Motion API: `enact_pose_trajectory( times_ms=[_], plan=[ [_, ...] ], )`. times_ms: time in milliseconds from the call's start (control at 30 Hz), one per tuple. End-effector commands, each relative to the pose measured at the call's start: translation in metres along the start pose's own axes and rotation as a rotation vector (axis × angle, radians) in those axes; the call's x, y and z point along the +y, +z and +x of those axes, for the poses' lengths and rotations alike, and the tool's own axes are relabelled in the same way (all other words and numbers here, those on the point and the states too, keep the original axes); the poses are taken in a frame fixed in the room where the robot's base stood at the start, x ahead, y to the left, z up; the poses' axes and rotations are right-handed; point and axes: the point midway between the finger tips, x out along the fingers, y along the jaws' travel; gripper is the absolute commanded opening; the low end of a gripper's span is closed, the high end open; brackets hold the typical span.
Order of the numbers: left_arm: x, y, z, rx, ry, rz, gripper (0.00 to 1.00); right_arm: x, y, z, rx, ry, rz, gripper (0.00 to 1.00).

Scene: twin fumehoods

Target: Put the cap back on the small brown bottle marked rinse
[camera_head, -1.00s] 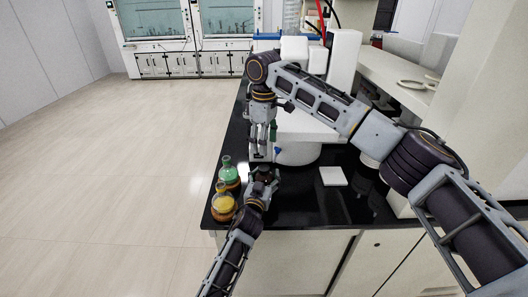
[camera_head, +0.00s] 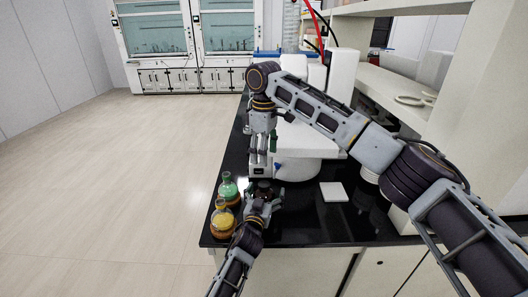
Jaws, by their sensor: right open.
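My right gripper (camera_head: 262,152) points down with open fingers over the black bench, beside the white equipment. A green part shows at its fingers, but I cannot tell whether it is between them or behind. My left gripper (camera_head: 266,194) is low over the bench near its left edge, just below the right gripper in the picture. A dark shape shows at its fingers; I cannot tell whether it is the brown bottle or part of the gripper, nor whether the fingers are shut. I cannot make out the rinse label or the cap.
A white square pad (camera_head: 333,192) lies to the right. White equipment (camera_head: 298,145) stands behind. The black bench front (camera_head: 305,225) is clear.

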Motion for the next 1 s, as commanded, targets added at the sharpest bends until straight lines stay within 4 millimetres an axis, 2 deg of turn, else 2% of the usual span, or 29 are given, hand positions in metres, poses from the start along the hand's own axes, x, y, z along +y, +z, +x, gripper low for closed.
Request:
enact_pose_trajectory(
  times_ms=[467, 1000],
  plan=[
    [0.000, 0.001, -0.008, -0.001, 0.000, 0.000, 0.95, 0.000, 0.000, 0.000, 0.000, 0.000, 0.000, 0.62],
    [0.000, 0.001, -0.054, -0.001, 0.000, -0.002, 0.95, 0.000, 0.000, 0.000, 0.000, 0.000, 0.000, 0.62]
  ],
)
